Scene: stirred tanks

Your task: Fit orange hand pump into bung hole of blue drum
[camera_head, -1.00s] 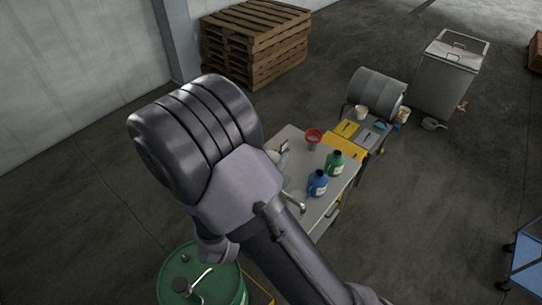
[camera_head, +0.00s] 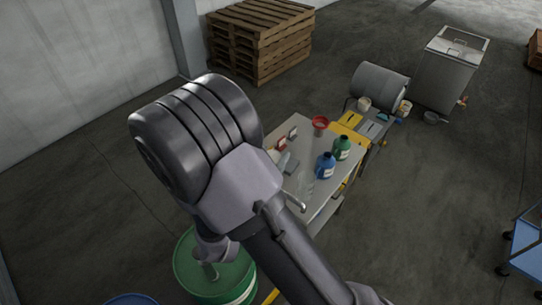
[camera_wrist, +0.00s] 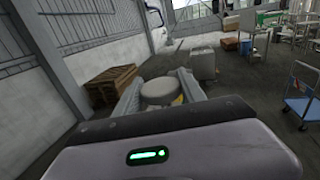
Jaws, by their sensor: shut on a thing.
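The blue drum (camera_head: 131,300) shows only as a strip of its top at the bottom edge of the head view; its bung hole is out of sight. My gripper (camera_wrist: 160,82) shows in the wrist view, its two grey fingers closed around a round, pale grey thing (camera_wrist: 159,91). This may be the top of the hand pump, but no orange shows on it, so I cannot be sure. In the head view my own arm hides the gripper and most of what it holds.
A green drum (camera_head: 236,282) stands just right of the blue one. A table (camera_head: 313,184) with a blue bottle (camera_head: 325,165), a green bottle (camera_head: 342,148) and a red funnel (camera_head: 320,122) lies beyond my arm. Pallets (camera_head: 260,38) are stacked at the back. Floor on the right is open, up to a blue cart (camera_head: 524,250).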

